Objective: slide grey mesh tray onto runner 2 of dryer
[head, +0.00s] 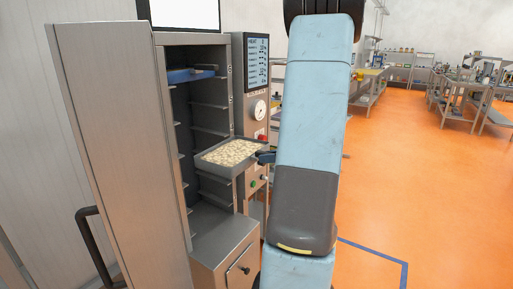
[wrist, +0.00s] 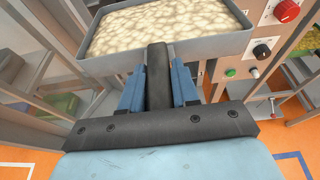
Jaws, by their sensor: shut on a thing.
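The grey tray (head: 214,171) holds a layer of pale pieces and is at the open front of the dryer (head: 203,72), about level. It also fills the top of the wrist view (wrist: 205,48). My gripper (head: 266,157) is at the tray's right end in the head view. In the wrist view my blue fingers (wrist: 158,80) are shut on the tray's dark handle (wrist: 158,58). Several thin runners (head: 209,105) show inside the dryer, above and below the tray. I cannot tell whether the tray touches a runner. Its mesh floor is hidden by the pieces.
A blue tray (head: 190,76) sits high in the dryer. The open dryer door (head: 110,130) stands at the left. A control panel (head: 257,85) with knobs and buttons is right of the opening. A steel drawer box (head: 225,250) is below. Orange floor (head: 400,190) is open at the right.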

